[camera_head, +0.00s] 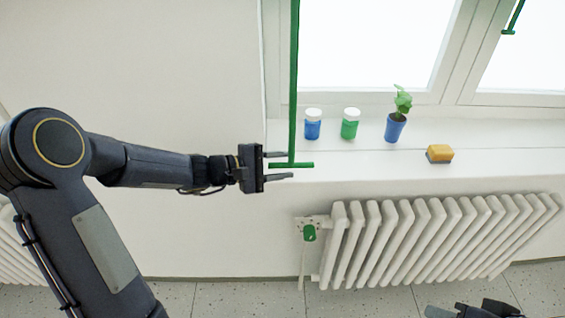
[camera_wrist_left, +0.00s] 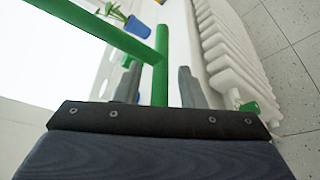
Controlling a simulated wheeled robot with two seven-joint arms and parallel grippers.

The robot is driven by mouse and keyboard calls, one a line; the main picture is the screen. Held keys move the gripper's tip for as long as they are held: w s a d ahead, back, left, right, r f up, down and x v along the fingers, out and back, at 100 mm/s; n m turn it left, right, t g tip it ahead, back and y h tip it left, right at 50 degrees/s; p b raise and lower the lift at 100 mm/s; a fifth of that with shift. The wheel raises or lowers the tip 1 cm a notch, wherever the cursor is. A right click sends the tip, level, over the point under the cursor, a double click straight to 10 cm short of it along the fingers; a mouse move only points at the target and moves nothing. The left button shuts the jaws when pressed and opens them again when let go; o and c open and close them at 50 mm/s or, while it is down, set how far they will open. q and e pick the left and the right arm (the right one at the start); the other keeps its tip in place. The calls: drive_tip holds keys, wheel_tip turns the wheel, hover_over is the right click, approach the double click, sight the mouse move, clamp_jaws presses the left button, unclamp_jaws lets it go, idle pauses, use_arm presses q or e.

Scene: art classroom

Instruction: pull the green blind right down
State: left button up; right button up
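A long green pull rod (camera_head: 293,80) hangs down in front of the left window and ends in a short green crossbar (camera_head: 291,165). The blind's fabric is not in view. My left gripper (camera_head: 278,166) is open, with one finger above and one below the crossbar, whose left part lies between them. In the left wrist view the crossbar (camera_wrist_left: 160,65) stands between the two fingers (camera_wrist_left: 158,87), with a gap on each side. The rod (camera_wrist_left: 115,33) runs off to the upper left there. Part of my right gripper (camera_head: 475,310) shows at the bottom right edge; its fingers are unclear.
On the sill (camera_head: 360,160) stand a blue jar (camera_head: 313,129), a green jar (camera_head: 349,129), a potted plant (camera_head: 395,128) and a yellow sponge (camera_head: 439,153). A white radiator (camera_head: 430,240) with a green valve (camera_head: 309,233) is below. Another green handle (camera_head: 513,18) hangs upper right.

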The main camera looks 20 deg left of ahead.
use_arm(q)
drive_tip(key=shift+d, duration=0.1)
clamp_jaws()
idle(0.3)
wheel_tip(320, 180, down, 10)
drive_tip(key=b, duration=1)
drive_tip(key=shift+b, duration=0.4)
drive_tip(key=shift+r, duration=0.1)
unclamp_jaws()
drive_tip(key=shift+d, duration=0.1)
